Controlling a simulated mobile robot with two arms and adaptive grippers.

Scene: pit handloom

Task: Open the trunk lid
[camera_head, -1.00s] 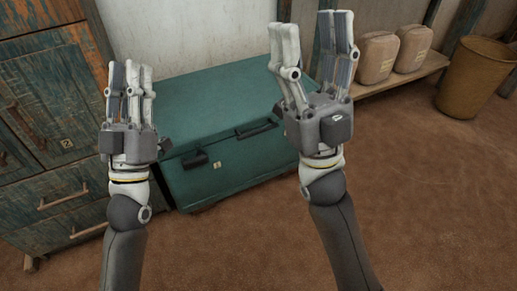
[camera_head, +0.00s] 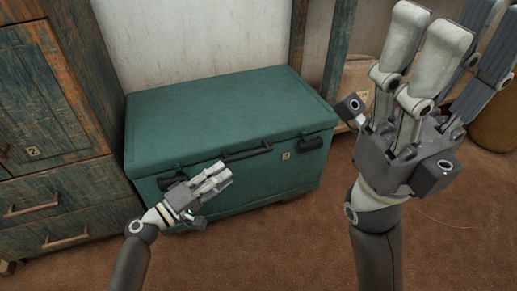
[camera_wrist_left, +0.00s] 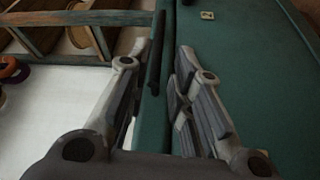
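The green trunk (camera_head: 215,105) stands on the floor against the wall with its lid down. A dark handle (camera_head: 247,154) sits at the middle of its front, with dark latches at the left (camera_head: 172,181) and right (camera_head: 311,144). My left gripper (camera_head: 223,174) is in front of the trunk, just below the handle. In the left wrist view its fingers (camera_wrist_left: 160,58) are apart, with the trunk's dark handle (camera_wrist_left: 156,50) showing between them; contact cannot be told. My right gripper (camera_head: 450,45) is raised at the right, open and empty, away from the trunk.
A worn wooden cabinet (camera_head: 50,110) with drawers stands close to the trunk's left side. Behind my right gripper are a shelf area with a tan package (camera_head: 357,82) and a brown bin (camera_head: 494,125). The brown floor (camera_head: 285,245) in front is clear.

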